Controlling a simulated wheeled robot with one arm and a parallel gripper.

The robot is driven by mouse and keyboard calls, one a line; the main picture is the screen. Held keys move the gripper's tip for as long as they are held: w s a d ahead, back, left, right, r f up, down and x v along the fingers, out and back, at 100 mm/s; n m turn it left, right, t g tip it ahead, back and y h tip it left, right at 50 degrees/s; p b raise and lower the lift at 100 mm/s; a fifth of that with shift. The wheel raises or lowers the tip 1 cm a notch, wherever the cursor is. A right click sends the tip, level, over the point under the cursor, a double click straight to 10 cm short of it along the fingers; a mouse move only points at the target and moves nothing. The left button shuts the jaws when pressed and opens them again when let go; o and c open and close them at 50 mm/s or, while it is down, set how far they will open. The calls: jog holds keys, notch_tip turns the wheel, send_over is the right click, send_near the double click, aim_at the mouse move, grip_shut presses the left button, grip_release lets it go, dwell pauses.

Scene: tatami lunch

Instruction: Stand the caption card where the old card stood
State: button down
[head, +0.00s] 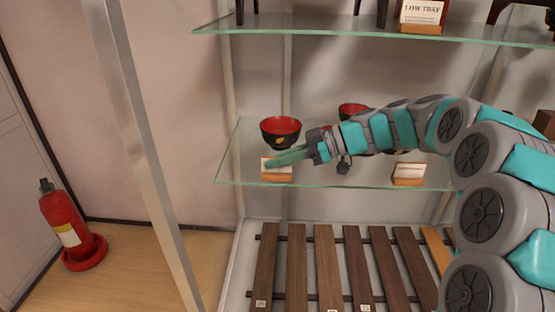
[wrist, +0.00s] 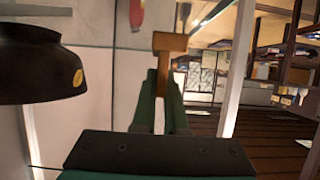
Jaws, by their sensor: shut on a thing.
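The caption card (head: 278,165) is a small white card on a wooden base (head: 276,177), at the front left of the middle glass shelf. My gripper (head: 270,163) reaches in from the right and is shut on it. In the wrist view the brown wooden base (wrist: 170,41) shows edge-on, as a T shape at the tips of the green fingers (wrist: 162,88). The fingers cover part of the card in the head view. Whether the base touches the glass, I cannot tell.
A black bowl with a red inside (head: 281,132) stands just behind the card; its dark side fills the left of the wrist view (wrist: 38,70). A second bowl (head: 352,110) and another caption card (head: 409,173) are to the right. The glass front edge (head: 330,186) is close.

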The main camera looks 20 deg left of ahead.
jog(key=shift+f, duration=0.15)
jog(key=c, duration=1)
grip_release()
jog(key=shift+o, duration=0.2)
